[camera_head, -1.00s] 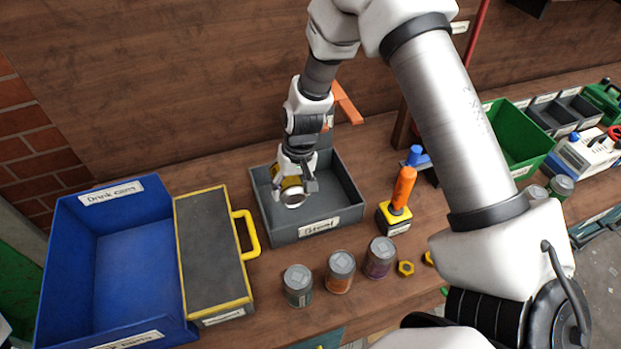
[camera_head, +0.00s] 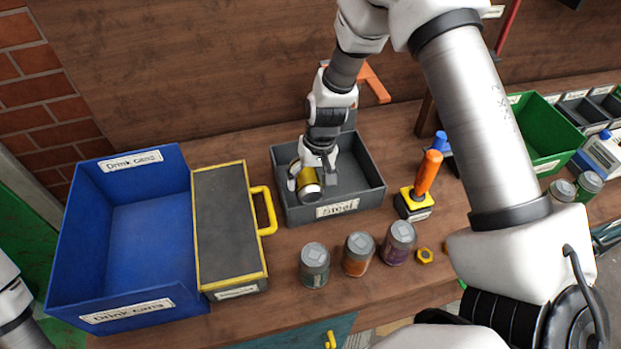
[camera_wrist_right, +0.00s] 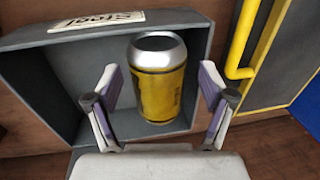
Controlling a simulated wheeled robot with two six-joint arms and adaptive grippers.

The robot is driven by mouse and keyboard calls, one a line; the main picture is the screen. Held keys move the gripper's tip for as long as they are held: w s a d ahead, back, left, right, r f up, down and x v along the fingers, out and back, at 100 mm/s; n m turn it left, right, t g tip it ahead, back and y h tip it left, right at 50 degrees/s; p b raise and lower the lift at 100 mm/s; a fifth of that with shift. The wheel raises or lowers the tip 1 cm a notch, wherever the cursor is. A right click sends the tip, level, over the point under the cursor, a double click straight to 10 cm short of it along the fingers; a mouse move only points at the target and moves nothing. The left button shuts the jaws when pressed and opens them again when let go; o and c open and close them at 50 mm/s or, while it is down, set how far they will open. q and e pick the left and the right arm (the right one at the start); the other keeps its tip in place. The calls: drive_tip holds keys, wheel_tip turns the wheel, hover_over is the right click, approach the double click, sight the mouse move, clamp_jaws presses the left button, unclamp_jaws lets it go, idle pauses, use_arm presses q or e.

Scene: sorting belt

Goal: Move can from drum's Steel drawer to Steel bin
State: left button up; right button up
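A yellow can (camera_head: 303,177) with silver ends is inside the grey bin labelled "Steel" (camera_head: 372,196), toward its left side. It is tilted or lying, with one silver end toward the head camera. In the right wrist view the can (camera_wrist_right: 160,95) is between the two finger pads, with a gap on each side. My right gripper (camera_head: 312,180) is open around it, low in the bin; it also shows in the right wrist view (camera_wrist_right: 160,85). My left gripper is out of view; only part of the left arm shows. I cannot identify a drum drawer.
Left of the bin are a dark case (camera_head: 225,225) with a yellow handle and a blue "Drink cans" bin (camera_head: 150,240). Several tins (camera_head: 358,254) stand in front, beside a yellow nut (camera_head: 424,255). An orange-handled tool (camera_head: 427,175) stands to the right.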

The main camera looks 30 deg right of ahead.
drive_tip(key=shift+s+r, duration=0.15)
drive_tip(key=shift+a+r, duration=0.1)
wheel_tip(320, 180, up, 13)
drive_tip(key=d, duration=0.2)
drive_tip(key=shift+s+b, duration=0.15)
drive_tip(key=shift+b, duration=0.15)
